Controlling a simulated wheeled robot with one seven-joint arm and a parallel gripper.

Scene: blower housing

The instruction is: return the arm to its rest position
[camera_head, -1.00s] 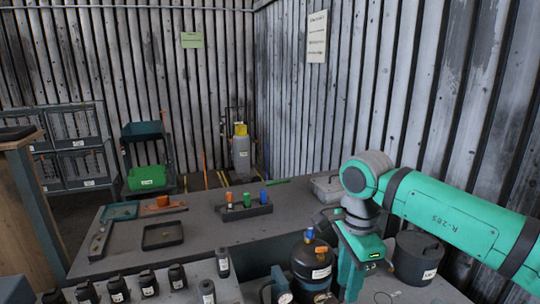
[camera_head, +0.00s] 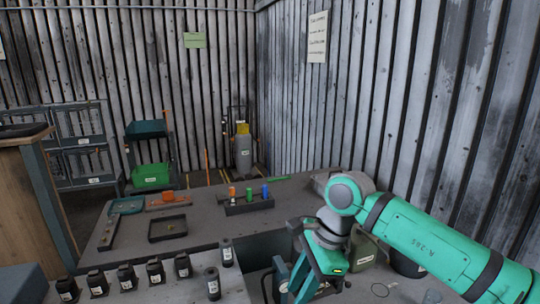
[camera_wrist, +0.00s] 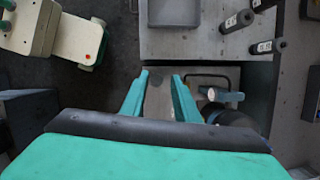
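My teal arm (camera_head: 430,235) reaches in from the right in the head view. It bends at a round elbow-like joint and hangs down over the near side of the bench. My gripper (camera_head: 292,290) is at its lower end, partly cut off by the frame's bottom edge. In the wrist view my gripper (camera_wrist: 160,78) shows two teal fingers spread apart with nothing held between them. Dark and grey surfaces lie below the fingers. A dark rounded body (camera_wrist: 235,118) sits just right of the right finger, partly hidden.
The bench (camera_head: 200,215) carries a rack (camera_head: 250,206) with orange, green and blue pieces, and a black tray (camera_head: 167,228). Several black bottles (camera_head: 126,277) stand in a row at the front. A grey corrugated wall (camera_head: 345,90) rises behind. The bench's middle is clear.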

